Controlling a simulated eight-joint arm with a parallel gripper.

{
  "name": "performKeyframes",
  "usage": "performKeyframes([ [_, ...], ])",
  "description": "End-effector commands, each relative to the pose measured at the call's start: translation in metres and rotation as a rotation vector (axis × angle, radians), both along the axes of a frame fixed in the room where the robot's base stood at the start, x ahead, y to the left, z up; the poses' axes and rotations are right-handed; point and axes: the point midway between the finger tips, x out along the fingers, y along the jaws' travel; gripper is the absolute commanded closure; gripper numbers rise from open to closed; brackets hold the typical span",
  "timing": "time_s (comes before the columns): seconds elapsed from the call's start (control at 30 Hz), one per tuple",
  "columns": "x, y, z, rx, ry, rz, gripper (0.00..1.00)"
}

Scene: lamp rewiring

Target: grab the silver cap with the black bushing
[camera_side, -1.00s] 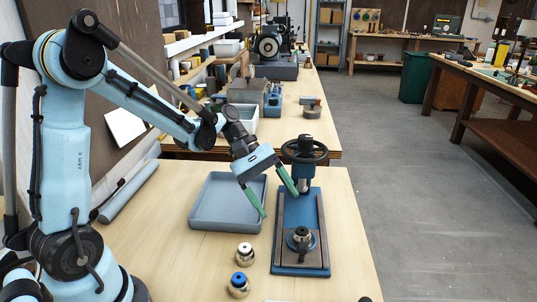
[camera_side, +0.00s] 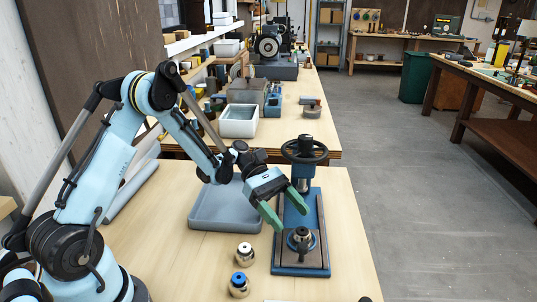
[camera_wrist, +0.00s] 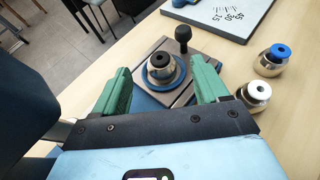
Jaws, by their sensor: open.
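The silver cap with the black bushing (camera_side: 301,238) sits upright on a round seat on the blue press base (camera_side: 278,262). In the wrist view this cap (camera_wrist: 161,72) appears centred between the green fingers, its black bushing on top. My gripper (camera_side: 293,221) is open and empty, tilted down just above and behind the cap on the side view. The fingers look apart from the cap. A silver cap with a white bushing (camera_side: 244,253) and one with a blue bushing (camera_side: 239,287) stand on the table to the left of the press base.
The press has a black handwheel (camera_side: 304,151) on a post behind my fingers. A grey-blue tray (camera_side: 213,226) lies left of the press, partly behind my gripper. Bare table surrounds the two loose caps.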

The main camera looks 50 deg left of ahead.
Motion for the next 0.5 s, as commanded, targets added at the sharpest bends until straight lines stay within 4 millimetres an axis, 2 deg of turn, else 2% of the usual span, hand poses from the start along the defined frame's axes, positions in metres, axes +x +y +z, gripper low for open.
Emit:
performKeyframes([
  [0.1, -0.001, -0.018, -0.007, 0.000, -0.001, -0.004, 0.26],
  [0.23, 0.000, -0.032, -0.013, 0.000, -0.001, -0.003, 0.26],
  [0.5, 0.000, -0.036, -0.015, 0.001, -0.001, 0.001, 0.26],
])
